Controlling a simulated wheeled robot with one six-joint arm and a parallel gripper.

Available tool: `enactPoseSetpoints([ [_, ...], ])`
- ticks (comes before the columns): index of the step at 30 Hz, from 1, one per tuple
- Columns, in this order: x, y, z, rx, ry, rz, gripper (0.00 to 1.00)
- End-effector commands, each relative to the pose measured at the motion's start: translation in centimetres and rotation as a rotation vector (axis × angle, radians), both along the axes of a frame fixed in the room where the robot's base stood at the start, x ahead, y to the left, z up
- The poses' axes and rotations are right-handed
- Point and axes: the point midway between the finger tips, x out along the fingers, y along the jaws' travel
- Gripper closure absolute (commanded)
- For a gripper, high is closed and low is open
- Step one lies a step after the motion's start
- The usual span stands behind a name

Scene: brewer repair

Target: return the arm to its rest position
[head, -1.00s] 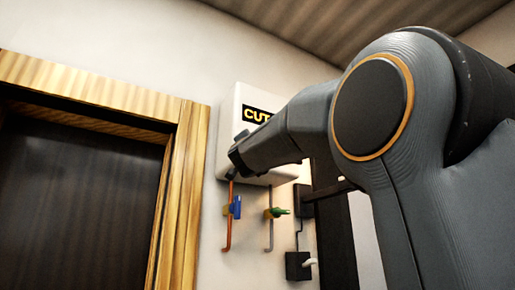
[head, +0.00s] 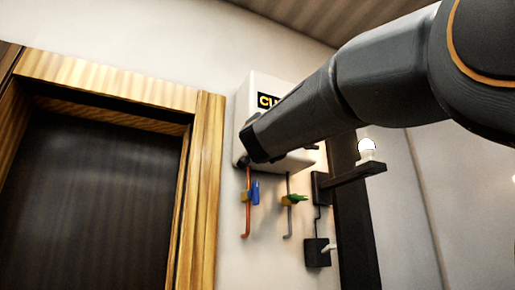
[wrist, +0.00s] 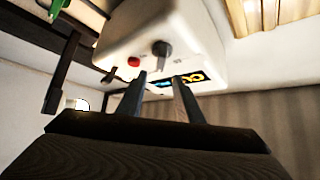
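My arm reaches across the head view from the right, with its wrist end (head: 262,136) in front of the white wall box (head: 246,95). The fingers cannot be made out clearly there. In the wrist view my gripper (wrist: 159,76) has two dark fingers apart with nothing between them. The white box (wrist: 165,22) is behind the fingertips, with a dark knob (wrist: 162,49), a red button (wrist: 134,62) and a partly hidden yellow-lettered label. I cannot tell how far the fingertips are from the box.
Below the box are a blue-handled valve (head: 255,191) on a copper pipe and a green-handled valve (head: 298,198) on a grey pipe. A dark shelf (head: 350,176) holds a small white object (head: 367,150). A black socket box (head: 317,252) is lower. A wood-framed dark door (head: 95,200) stands left.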

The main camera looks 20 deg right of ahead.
Motion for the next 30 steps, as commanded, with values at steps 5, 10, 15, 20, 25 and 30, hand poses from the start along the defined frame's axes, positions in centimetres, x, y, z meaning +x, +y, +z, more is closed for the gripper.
enactPoseSetpoints([
  [5, 0.0, 0.0, 0.1, 0.000, 0.000, 0.000, 0.67],
  [10, 0.0, 0.0, 0.0, 0.000, 0.000, 0.000, 0.67],
  [15, 0.4, 0.1, -0.4, -0.005, 0.010, 0.004, 0.67],
  [20, 3.5, 1.4, -5.1, -0.048, 0.110, 0.044, 0.67],
  [25, 8.5, 4.1, -15.0, -0.126, 0.316, 0.129, 0.67],
  [30, 11.7, 6.7, -26.1, -0.198, 0.532, 0.220, 0.67],
])
